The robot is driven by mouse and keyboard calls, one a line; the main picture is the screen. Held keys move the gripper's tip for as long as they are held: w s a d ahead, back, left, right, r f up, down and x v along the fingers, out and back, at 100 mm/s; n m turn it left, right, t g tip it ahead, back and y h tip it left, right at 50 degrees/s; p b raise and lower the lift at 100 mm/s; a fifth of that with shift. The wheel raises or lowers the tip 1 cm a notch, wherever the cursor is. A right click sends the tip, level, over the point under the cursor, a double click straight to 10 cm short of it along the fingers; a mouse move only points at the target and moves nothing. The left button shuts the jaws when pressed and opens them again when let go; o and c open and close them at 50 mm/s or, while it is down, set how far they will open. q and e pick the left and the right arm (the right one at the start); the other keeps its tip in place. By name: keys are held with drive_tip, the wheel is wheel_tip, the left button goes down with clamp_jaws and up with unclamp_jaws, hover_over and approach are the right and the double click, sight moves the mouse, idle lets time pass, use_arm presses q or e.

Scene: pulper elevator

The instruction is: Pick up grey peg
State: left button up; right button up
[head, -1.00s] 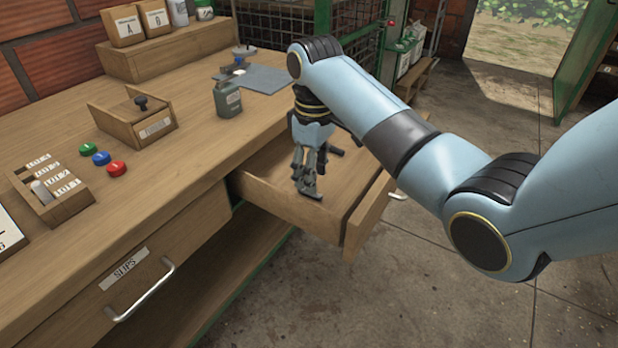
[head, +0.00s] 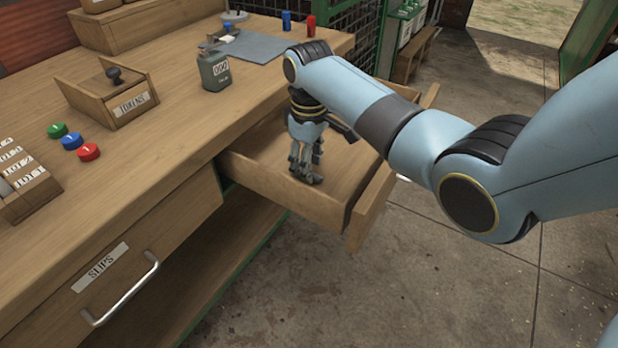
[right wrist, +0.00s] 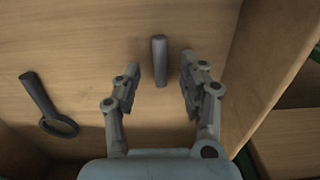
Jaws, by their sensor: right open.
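The grey peg (right wrist: 160,61) is a short cylinder in the open wooden drawer, seen in the right wrist view. My right gripper (right wrist: 161,78) is open, with one finger on each side of the peg's near end. A gap shows between the peg and each finger; whether the fingertips are down at its height I cannot tell. In the head view the right gripper (head: 306,177) points down inside the drawer (head: 262,190), and the peg is hidden there. My left gripper is not in view.
A dark tool with a ring end (right wrist: 50,108) lies left of the peg. The drawer's side wall (right wrist: 262,70) rises close on the right. On the bench stand a grey canister (head: 215,72), a tokens box (head: 112,95) and coloured discs (head: 72,141).

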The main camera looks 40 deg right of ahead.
drive_tip(key=shift+f, duration=0.85)
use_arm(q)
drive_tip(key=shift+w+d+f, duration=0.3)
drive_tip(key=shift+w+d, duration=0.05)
use_arm(e)
drive_tip(key=shift+c, duration=0.6)
drive_tip(key=c, duration=0.7)
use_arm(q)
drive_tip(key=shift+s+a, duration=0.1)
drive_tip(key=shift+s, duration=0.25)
use_arm(e)
drive_tip(key=shift+c, duration=0.2)
